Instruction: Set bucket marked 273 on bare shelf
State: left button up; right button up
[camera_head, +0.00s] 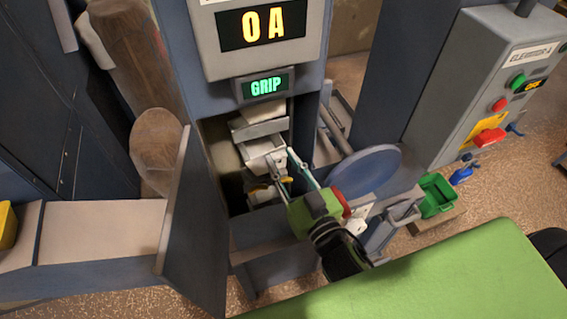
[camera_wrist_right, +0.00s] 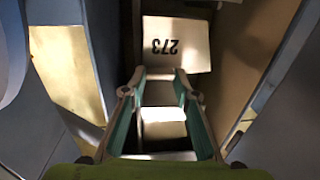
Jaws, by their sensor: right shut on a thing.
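The bucket marked 273 (camera_wrist_right: 176,42) shows in the right wrist view as a pale box face with upside-down black digits. It also appears in the head view as a pale bucket (camera_head: 262,148) inside the open cabinet. My right gripper (camera_head: 281,166) reaches into that opening and is shut on the bucket. In the right wrist view its two fingers (camera_wrist_right: 159,80) meet the bucket's lower edge. The exact contact is partly hidden. I cannot make out a bare shelf for certain. My left gripper is in neither view.
An open door (camera_head: 180,220) stands left of the opening. A blue disc (camera_head: 366,170) is to its right. A green surface (camera_head: 450,280) fills the lower right. A grey ledge (camera_head: 95,230) lies left.

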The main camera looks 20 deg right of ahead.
jog(key=shift+w+d+r, duration=0.2)
jog(key=shift+d, duration=0.1)
